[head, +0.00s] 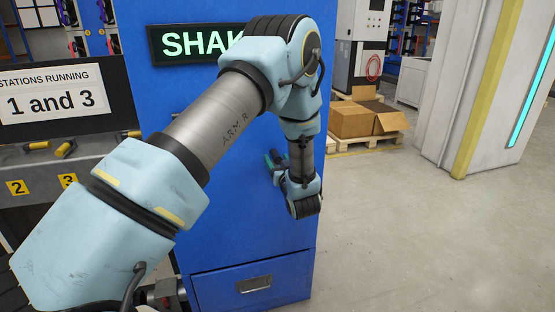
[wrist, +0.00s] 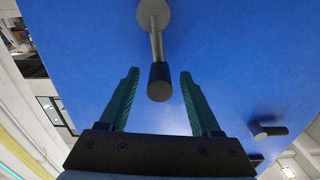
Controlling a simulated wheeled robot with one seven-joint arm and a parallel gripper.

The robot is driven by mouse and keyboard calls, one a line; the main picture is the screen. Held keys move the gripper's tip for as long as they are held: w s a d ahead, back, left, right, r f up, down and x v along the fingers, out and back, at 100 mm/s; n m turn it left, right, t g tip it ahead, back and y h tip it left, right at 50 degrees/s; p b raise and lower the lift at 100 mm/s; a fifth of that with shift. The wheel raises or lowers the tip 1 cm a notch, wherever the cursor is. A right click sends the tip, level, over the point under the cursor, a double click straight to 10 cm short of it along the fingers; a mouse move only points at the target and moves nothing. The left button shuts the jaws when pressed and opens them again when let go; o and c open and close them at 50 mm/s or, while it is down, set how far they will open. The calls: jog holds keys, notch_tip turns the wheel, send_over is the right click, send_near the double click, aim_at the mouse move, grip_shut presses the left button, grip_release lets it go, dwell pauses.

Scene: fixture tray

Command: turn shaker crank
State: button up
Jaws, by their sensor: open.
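The shaker is a tall blue cabinet (head: 230,200), its lit sign (head: 190,43) partly covered by my arm. In the wrist view the crank has a round grey hub (wrist: 153,14), a thin metal arm (wrist: 157,46) and a dark cylindrical handle (wrist: 159,82) with a grey end. My gripper (wrist: 159,75) is open, its two green fingers on either side of the handle with a visible gap at each side. In the head view my gripper (head: 272,160) is close to the cabinet front, and my arm hides the crank.
Another dark handle (wrist: 268,131) sticks out of the blue face at the right in the wrist view. A drawer (head: 253,284) is low on the cabinet. A sign reading stations 1 and 3 running (head: 62,95) stands left, above numbered stations. Open floor (head: 420,240) lies right.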

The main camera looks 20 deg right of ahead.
grip_shut()
dwell(0.5)
dwell(0.8)
